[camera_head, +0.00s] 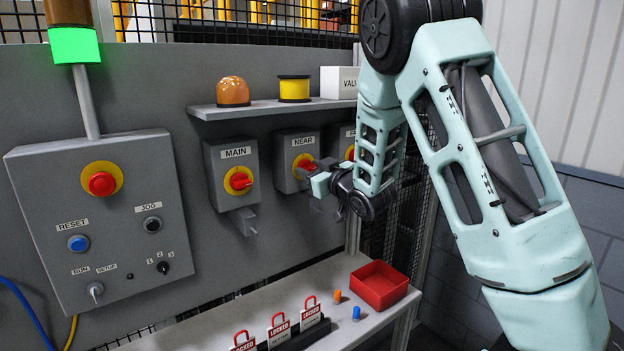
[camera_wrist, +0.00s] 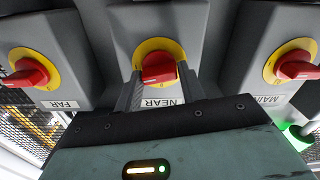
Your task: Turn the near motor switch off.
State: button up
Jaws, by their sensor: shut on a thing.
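The near motor switch is a red knob on a yellow disc (camera_head: 301,159) on a grey box labelled NEAR, in the middle of the panel. My gripper (camera_head: 314,178) is at this switch, its fingers on either side of the knob, shut on it. In the wrist view the red knob (camera_wrist: 158,68) sits between the two fingers, above the upside-down NEAR label (camera_wrist: 163,102). The knob's exact angle is partly hidden by my gripper in the head view.
The MAIN switch (camera_head: 238,180) is left of the near switch. The FAR switch (camera_wrist: 30,72) is on the other side, partly behind my arm in the head view. A shelf (camera_head: 262,106) is above; a red tray (camera_head: 379,285) and locked tags (camera_head: 279,329) are below.

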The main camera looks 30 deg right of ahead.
jog(key=n+b, duration=0.3)
jog(key=b, duration=0.2)
jog(key=shift+f+n, duration=0.35)
jog(key=shift+n, duration=0.05)
jog(key=n+b, duration=0.4)
jog(key=b, duration=0.3)
jog(key=shift+s+a+n, duration=0.1)
jog(key=shift+n, duration=0.2)
jog(key=shift+c, duration=0.4)
jog(key=n+b, duration=0.5)
jog(key=b, duration=0.3)
jog(key=shift+n, duration=0.3)
jog(key=shift+r+n+b, duration=0.2)
jog(key=shift+n+b, duration=0.6)
jog(key=shift+b, duration=0.4)
jog(key=shift+r, duration=0.15)
jog(key=o, duration=1)
jog(key=shift+a, duration=0.1)
